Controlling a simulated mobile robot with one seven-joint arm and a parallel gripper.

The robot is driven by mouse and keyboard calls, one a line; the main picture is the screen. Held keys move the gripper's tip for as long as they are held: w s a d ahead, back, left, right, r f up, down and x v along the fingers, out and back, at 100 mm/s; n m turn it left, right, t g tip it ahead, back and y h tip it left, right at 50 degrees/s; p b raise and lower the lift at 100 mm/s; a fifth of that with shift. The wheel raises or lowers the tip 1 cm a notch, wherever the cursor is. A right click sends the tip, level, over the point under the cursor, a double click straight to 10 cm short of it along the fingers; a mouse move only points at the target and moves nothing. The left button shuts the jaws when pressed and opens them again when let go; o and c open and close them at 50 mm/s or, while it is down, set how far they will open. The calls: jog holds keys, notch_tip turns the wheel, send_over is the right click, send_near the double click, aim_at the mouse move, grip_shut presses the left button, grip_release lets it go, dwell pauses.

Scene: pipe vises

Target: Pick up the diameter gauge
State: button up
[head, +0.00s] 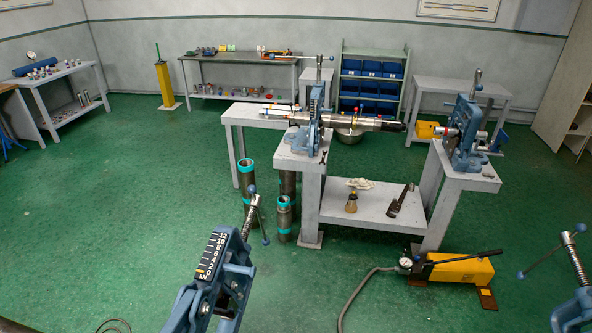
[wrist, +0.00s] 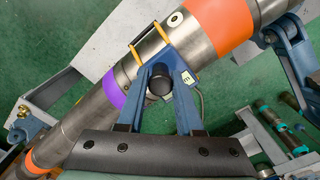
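My gripper (wrist: 161,68) seems to be the pair of blue fingers reaching up from the black bolted cover at the bottom of that view. A dark round end (wrist: 159,83) shows between the fingers. I cannot tell whether they touch it or only overlap it in the picture. The head view does not show my gripper.
The pipe has purple and orange bands, with a blue clamp (wrist: 290,38) at upper right. A nearer vise (head: 226,268) and yellow pump (head: 458,268) stand forward. Green floor (head: 120,200) is clear at left.

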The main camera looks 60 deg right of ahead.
grip_shut()
dwell(1.0)
